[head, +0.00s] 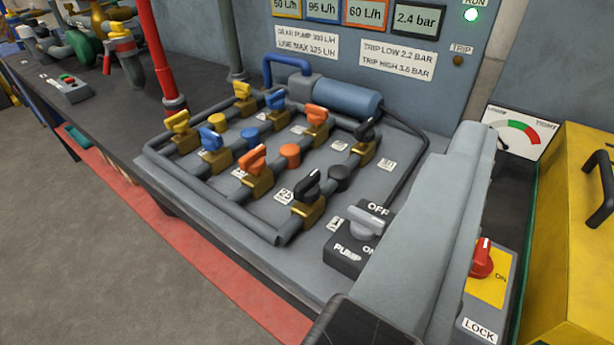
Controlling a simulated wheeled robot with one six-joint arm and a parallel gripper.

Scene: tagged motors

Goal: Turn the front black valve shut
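The front black valve has a black lever handle (307,187) on a brass body (308,211), at the near right corner of the grey pipe frame on the panel. Its handle stands slanted, rising to the right; I cannot tell whether it is open or shut. A second black valve (365,132) sits behind it at the far right of the frame. A round black knob (340,178) lies on the pipe between the two. A grey link, likely my own arm, fills the lower right and hides part of the panel.
Orange (252,160), blue (211,139) and yellow (177,123) valves stand left of it. A pump switch box (345,253) with a grey knob is just to the right. A red lock switch (481,260) and yellow case (570,240) are at the right.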

